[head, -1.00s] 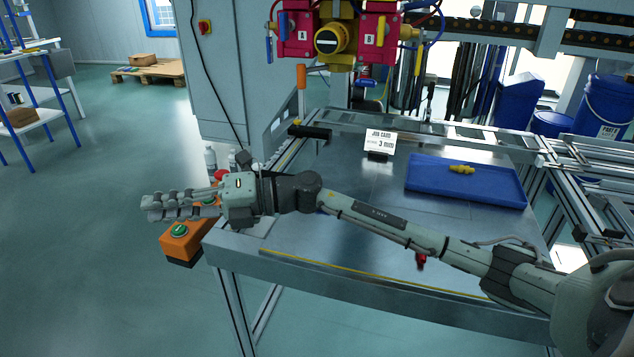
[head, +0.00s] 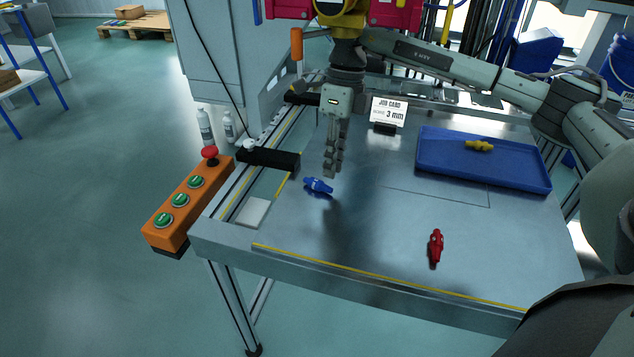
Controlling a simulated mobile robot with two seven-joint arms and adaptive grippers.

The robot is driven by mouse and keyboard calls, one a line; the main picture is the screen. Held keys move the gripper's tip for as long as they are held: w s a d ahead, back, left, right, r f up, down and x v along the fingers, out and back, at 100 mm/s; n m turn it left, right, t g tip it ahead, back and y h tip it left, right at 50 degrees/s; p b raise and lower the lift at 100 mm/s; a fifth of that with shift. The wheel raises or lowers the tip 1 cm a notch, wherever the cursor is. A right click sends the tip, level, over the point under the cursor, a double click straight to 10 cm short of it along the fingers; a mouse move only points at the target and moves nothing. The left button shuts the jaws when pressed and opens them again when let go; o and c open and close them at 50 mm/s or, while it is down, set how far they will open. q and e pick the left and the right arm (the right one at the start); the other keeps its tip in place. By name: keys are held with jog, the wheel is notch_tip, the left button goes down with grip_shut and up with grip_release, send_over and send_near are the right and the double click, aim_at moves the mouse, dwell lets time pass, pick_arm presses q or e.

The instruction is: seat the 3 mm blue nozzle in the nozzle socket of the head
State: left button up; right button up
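The blue nozzle (head: 318,186) lies on its side on the metal table, left of the middle. My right gripper (head: 331,172) points down just above and slightly right of it in the picture; I see no contact. Its fingers show nearly edge-on, so their opening is unclear. The head (head: 385,14), red with a yellow middle, is cut off at the top edge. Its nozzle socket cannot be made out, with my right arm in front. The job card (head: 389,110) reads 3 mm. My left gripper is out of view.
A red nozzle (head: 436,247) lies near the table's front. A yellow nozzle (head: 479,146) lies in the blue tray (head: 485,180) at right. An orange button box (head: 188,205) is at the table's left edge. A black bar (head: 268,159) juts in beside the blue nozzle. The table centre is clear.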

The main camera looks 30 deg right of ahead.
aim_at(329, 187)
jog(key=x, duration=0.4)
jog(key=shift+a, duration=0.1)
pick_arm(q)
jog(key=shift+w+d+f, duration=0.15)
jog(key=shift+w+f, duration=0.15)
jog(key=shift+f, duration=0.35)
pick_arm(e)
jog(key=shift+c, duration=0.6)
jog(key=shift+c, duration=1.2)
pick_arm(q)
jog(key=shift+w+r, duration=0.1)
pick_arm(e)
grip_shut()
jog(key=shift+r, duration=0.1)
